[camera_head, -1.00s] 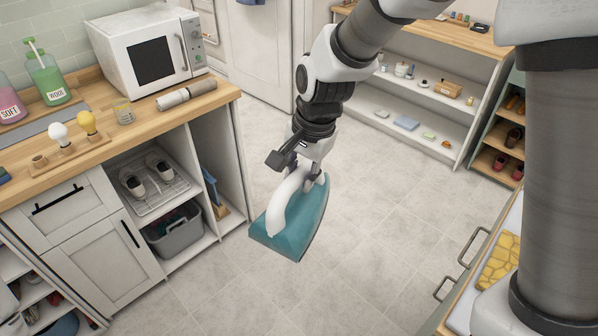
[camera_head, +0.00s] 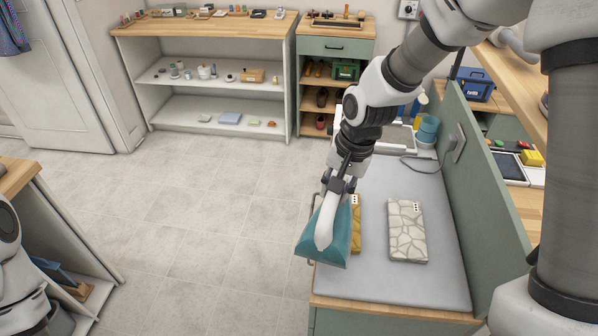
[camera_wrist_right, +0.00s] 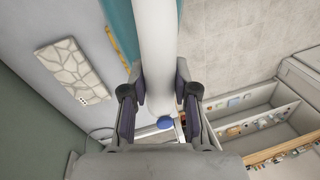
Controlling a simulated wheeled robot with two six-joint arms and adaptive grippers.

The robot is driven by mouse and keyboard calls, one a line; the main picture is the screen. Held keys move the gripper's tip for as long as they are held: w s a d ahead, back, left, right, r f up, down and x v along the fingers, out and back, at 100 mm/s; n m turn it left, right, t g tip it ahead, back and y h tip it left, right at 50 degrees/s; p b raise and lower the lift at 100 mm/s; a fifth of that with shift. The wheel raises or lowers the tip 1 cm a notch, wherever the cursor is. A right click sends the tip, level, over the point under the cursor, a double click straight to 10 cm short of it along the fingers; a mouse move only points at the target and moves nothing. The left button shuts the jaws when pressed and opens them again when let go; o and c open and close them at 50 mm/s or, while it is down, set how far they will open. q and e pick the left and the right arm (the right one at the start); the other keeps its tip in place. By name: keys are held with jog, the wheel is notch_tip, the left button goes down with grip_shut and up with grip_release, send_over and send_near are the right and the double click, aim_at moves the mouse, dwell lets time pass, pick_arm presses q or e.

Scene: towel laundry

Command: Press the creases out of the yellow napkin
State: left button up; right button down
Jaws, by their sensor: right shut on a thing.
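The iron (camera_head: 325,232) has a teal body and a white handle. My right gripper (camera_head: 339,184) is shut on the handle. The iron is above the left edge of the grey pad (camera_head: 440,285). The yellow napkin (camera_head: 356,220) lies on the pad, partly hidden behind the iron. In the right wrist view, the handle (camera_wrist_right: 157,45) runs between the fingers, and a strip of the yellow napkin (camera_wrist_right: 122,42) shows beside the teal body. My left gripper is not in view; part of my left arm shows at the left edge.
A grey-and-white patterned cloth (camera_head: 407,231) lies right of the yellow napkin. A green panel (camera_head: 480,170) borders the pad's right side. Blue cups (camera_head: 427,130) stand at the pad's back. Shelves (camera_head: 215,90) stand behind the open floor.

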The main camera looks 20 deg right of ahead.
aim_at(347, 212)
jog(key=d+p, duration=0.1)
jog(key=s+r+n+p, duration=0.1)
jog(key=d+p, duration=0.1)
jog(key=shift+s+d+r+n, duration=0.25)
jog(key=shift+d+n, duration=0.05)
jog(key=shift+n, duration=0.1)
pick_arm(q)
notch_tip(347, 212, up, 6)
pick_arm(e)
jog(key=shift+s+d+f+y, duration=0.2)
jog(key=shift+y, duration=0.1)
jog(key=shift+a+f+n, duration=0.15)
jog(key=shift+f+n, duration=0.25)
jog(key=shift+f, duration=0.15)
jog(key=b+x, duration=0.3)
jog(key=d+b+x, duration=0.1)
jog(key=b+x, duration=0.1)
jog(key=shift+s+f, duration=0.15)
jog(key=shift+s, duration=0.1)
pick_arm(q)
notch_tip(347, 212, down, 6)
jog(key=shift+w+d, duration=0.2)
pick_arm(e)
jog(key=shift+a, duration=0.1)
